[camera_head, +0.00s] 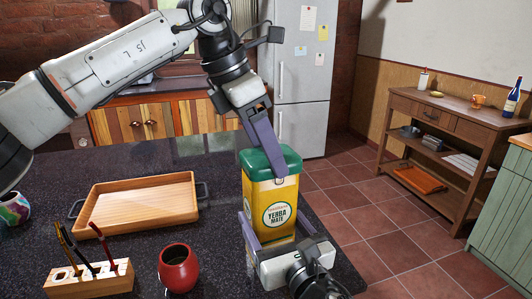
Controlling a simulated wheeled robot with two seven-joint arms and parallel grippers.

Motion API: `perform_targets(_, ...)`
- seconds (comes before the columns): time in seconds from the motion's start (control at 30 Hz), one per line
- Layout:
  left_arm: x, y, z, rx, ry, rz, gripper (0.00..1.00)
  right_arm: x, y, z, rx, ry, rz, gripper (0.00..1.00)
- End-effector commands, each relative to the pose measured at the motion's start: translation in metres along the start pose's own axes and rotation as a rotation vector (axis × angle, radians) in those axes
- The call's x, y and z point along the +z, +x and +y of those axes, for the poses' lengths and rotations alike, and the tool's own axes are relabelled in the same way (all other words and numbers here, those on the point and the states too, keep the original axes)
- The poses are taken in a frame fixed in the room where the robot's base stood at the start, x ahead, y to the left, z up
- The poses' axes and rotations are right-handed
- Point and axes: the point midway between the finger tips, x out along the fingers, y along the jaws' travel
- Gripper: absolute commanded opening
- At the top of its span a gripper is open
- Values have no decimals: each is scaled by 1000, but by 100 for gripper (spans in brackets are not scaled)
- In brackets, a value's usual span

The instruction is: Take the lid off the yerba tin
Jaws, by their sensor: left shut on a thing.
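The yerba tin (271,212) stands upright near the right edge of the dark counter, yellow with a round "Yerba Mate" label. Its green lid (282,162) sits on top, with no clear gap to the body. My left gripper (266,158) comes down from above and is shut on the lid; its far finger is mostly hidden. My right gripper (278,224) comes in from the front bottom, low on the tin, with one finger against each side of the yellow body.
A wooden tray (140,206) with dark handles lies left of the tin. A red mate cup (179,268) and a wooden holder (90,281) with several straws stand at the front. A colourful cup (14,208) is at the far left. Floor lies beyond the counter's right edge.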

Motion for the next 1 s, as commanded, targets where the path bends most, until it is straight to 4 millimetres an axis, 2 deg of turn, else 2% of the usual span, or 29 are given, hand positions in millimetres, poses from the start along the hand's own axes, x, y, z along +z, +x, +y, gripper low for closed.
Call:
perform_targets(0.33, 1, -3, 0, 1, 1, -1, 38, -1, 0, 0, -1, 0, 2, 32)
perform_targets(0.63, 14, -34, 0, 2, 0, -1, 38, -1, 0, 0, -1, 0, 2, 32)
perform_targets(0.9, 16, -38, 0, 0, 1, -1, 38, -1, 0, 0, -1, 0, 3, 32)
perform_targets(0.93, 16, -38, 0, 0, 1, -1, 38, -1, 0, 0, -1, 0, 3, 73)
perform_targets(1.0, 16, -38, 0, 0, 1, -1, 38, -1, 0, 0, -1, 0, 2, 85)
